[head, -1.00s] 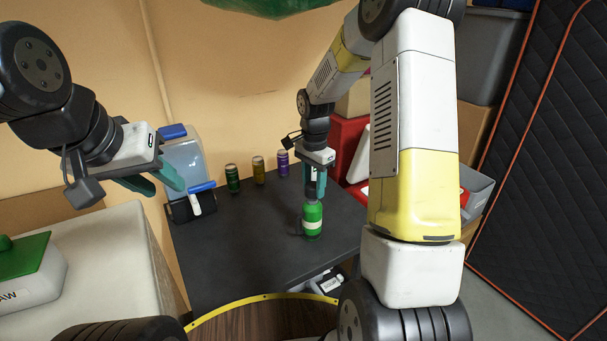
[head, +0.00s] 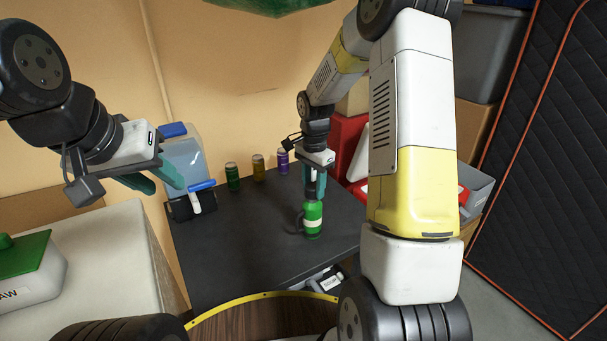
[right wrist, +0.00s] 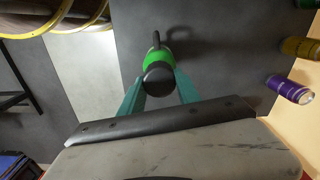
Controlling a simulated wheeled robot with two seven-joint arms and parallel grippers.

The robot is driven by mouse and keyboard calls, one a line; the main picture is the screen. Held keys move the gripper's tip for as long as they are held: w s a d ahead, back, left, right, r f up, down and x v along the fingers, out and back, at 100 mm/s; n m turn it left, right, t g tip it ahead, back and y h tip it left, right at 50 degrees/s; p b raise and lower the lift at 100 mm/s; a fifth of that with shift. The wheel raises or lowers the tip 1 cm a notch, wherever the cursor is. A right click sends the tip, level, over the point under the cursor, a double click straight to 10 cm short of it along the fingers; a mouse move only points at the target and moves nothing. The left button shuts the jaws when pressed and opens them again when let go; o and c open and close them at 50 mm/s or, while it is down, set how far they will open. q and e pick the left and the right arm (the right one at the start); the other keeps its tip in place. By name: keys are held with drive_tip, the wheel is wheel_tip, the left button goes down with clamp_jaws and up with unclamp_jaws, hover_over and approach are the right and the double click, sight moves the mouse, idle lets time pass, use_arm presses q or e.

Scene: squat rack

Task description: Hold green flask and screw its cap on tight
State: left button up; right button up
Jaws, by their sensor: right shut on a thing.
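The green flask (head: 313,226) stands upright on the dark table, with a pale band around it and a dark handle at its left. My right gripper (head: 314,192) points down at the flask's top from above. In the right wrist view the black cap (right wrist: 159,78) sits over the green body (right wrist: 157,58), between the teal fingers of the right gripper (right wrist: 159,88), which is shut on it. The cap's seam is hidden. My left gripper (head: 156,182) hangs empty at the left, its teal fingers apart, away from the flask.
The dark table (head: 250,245) is clear left of the flask. A green can (head: 232,176), a yellow can (head: 258,167) and a purple can (head: 283,161) stand behind. A clear container with blue parts (head: 187,165) is near my left gripper. Red boxes (head: 345,140) stand right.

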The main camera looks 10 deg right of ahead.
drive_tip(key=shift+f, duration=0.15)
drive_tip(key=o, duration=1.4)
drive_tip(key=shift+o, duration=0.4)
drive_tip(key=o, duration=0.3)
drive_tip(key=shift+o, duration=0.6)
drive_tip(key=shift+o, duration=1.4)
